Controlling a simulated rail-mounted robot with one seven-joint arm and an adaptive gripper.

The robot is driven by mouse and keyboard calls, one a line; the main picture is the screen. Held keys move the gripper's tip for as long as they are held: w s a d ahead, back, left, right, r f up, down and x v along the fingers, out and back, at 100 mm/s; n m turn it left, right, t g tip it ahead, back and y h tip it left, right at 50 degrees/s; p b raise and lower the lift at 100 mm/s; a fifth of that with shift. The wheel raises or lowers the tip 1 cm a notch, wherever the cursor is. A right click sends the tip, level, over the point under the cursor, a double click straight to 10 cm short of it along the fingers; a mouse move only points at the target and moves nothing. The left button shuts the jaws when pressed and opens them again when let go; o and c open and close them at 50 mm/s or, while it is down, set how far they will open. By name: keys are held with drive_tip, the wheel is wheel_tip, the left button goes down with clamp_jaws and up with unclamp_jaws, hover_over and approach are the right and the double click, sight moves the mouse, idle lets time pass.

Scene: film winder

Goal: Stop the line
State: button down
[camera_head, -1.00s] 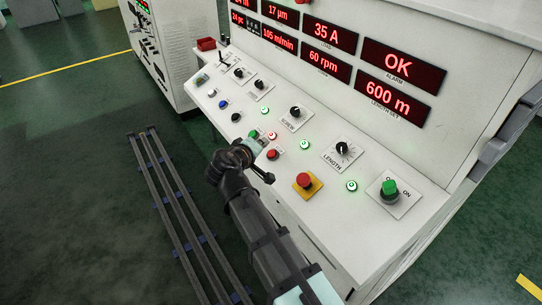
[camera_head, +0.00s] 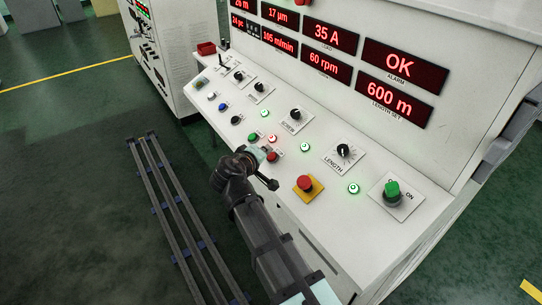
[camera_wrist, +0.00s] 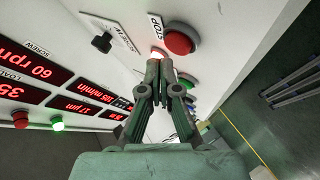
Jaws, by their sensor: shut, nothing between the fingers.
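The red stop button (camera_wrist: 179,39) sits beside a "STOP" label (camera_wrist: 155,27) in the wrist view. In the head view the red button (camera_head: 276,156) is on the sloped panel, right by my gripper (camera_head: 262,154). In the wrist view my gripper (camera_wrist: 160,61) is shut and empty, its tips near a lit lamp (camera_wrist: 157,51) and left of the button. I cannot tell whether the tips touch the panel. The displays (camera_head: 292,39) are lit and read 105 m/min and 60 rpm.
A red mushroom button (camera_head: 305,182) on a yellow plate stands to the right. The black length knob (camera_head: 344,149), screw knob (camera_head: 295,114) and green on/off switch (camera_head: 392,188) stand up from the panel. A green button (camera_head: 253,137) is near my gripper.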

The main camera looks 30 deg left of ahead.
drive_tip(key=shift+f, duration=0.2)
idle(0.6)
drive_tip(key=shift+w+f+b, duration=0.15)
drive_tip(key=shift+f+b, duration=0.05)
drive_tip(key=shift+b, duration=0.3)
drive_tip(key=shift+w+d+f+b, duration=0.15)
drive_tip(key=shift+w+f+b, duration=0.05)
drive_tip(key=shift+f+b, duration=0.25)
idle(0.7)
drive_tip(key=shift+r, duration=0.1)
drive_tip(key=shift+s+r+p, duration=0.35)
drive_tip(key=shift+r, duration=0.4)
drive_tip(key=shift+a+r, duration=0.1)
drive_tip(key=shift+a, duration=0.1)
drive_tip(key=r, duration=0.1)
drive_tip(key=s+r+p, duration=0.1)
drive_tip(key=r, duration=0.1)
drive_tip(key=s+r, duration=0.1)
drive_tip(key=shift+a+r+p, duration=0.15)
drive_tip(key=shift+a+p, duration=0.2)
drive_tip(key=shift+p, duration=0.05)
idle(0.6)
